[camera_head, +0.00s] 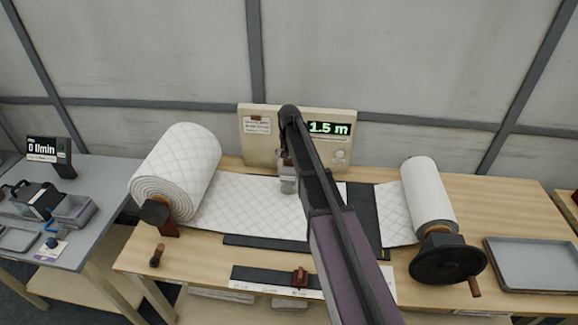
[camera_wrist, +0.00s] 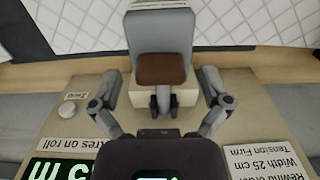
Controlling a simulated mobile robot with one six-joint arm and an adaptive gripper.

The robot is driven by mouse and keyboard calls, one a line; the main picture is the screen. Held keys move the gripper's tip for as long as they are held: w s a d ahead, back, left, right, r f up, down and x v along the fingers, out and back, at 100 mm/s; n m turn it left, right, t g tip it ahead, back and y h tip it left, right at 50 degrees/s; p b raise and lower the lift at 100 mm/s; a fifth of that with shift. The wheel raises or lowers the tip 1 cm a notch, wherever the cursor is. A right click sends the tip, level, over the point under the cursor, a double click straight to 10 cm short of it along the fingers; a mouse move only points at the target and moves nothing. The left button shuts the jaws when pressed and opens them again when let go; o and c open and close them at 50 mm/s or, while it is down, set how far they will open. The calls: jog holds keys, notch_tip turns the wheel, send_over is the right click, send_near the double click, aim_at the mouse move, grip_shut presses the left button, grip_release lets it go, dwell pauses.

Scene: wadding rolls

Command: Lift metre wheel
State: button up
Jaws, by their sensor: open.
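The metre wheel (camera_head: 288,182) is a grey unit in front of the cream counter box (camera_head: 262,152), over the white quilted wadding (camera_head: 240,200). In the wrist view its grey body (camera_wrist: 160,30) carries a brown pad (camera_wrist: 161,69), with small dark wheels or rollers below. My gripper (camera_wrist: 162,78) is open, with one finger on each side of the brown pad and a visible gap on both sides. In the head view my arm hides the gripper's fingers and part of the counter box. Whether the wheel touches the wadding is hidden.
The counter display (camera_head: 328,128) reads 1.5 m. A large wadding roll (camera_head: 180,165) stands left, a narrower roll (camera_head: 428,195) with a black handwheel (camera_head: 447,262) right. A grey tray (camera_head: 530,262) lies at the far right. A second table (camera_head: 95,215) with equipment is left.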

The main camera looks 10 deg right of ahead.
jog(key=shift+f+b, duration=0.3)
jog(key=shift+f, duration=0.2)
jog(key=c, duration=1.3)
